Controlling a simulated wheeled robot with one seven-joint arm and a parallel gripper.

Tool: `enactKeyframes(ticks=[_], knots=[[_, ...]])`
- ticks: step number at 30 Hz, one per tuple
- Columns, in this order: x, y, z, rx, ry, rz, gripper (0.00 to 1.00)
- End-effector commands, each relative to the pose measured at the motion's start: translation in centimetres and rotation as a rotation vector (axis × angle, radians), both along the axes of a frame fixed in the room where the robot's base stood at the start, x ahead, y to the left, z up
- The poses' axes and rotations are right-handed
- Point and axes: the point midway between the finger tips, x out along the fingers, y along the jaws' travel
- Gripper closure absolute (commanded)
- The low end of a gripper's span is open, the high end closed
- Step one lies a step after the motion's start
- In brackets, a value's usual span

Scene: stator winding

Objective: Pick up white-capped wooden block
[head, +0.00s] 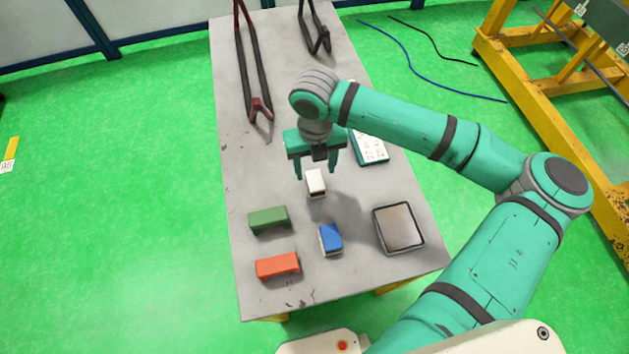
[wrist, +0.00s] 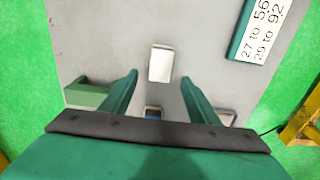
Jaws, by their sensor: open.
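The white-capped wooden block (head: 315,182) stands on the grey table, near the middle of its width. My gripper (head: 318,172) is open and empty, just above and behind the block in the head view. In the wrist view the block (wrist: 161,63) shows its white top ahead of the fingertips, roughly centred between the two fingers (wrist: 160,80). The fingers appear apart from the block. How high the fingertips are above the table is hard to tell.
A green block (head: 268,220), an orange block (head: 277,265), a blue-capped block (head: 330,239) and a shallow tray (head: 374,230) are nearer on the table (head: 350,282). A teal number panel (head: 370,149) lies right of my gripper. Long-handled tools (head: 262,108) lie farther back.

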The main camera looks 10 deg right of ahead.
Motion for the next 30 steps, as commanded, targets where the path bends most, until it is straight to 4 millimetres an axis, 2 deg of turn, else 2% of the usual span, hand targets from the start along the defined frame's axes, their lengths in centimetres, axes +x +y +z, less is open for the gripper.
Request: enactKeyframes(ticks=[3, 11, 21, 30], knots=[[0.0, 0.0, -1.7, 0.001, 0.001, -0.001, 0.45], [0.2, 0.0, -3.4, 0.001, 0.0, -0.002, 0.45], [0.6, -0.1, -7.6, 0.002, -0.001, -0.001, 0.45], [0.6, -0.1, -8.0, 0.002, -0.003, -0.001, 0.45]])
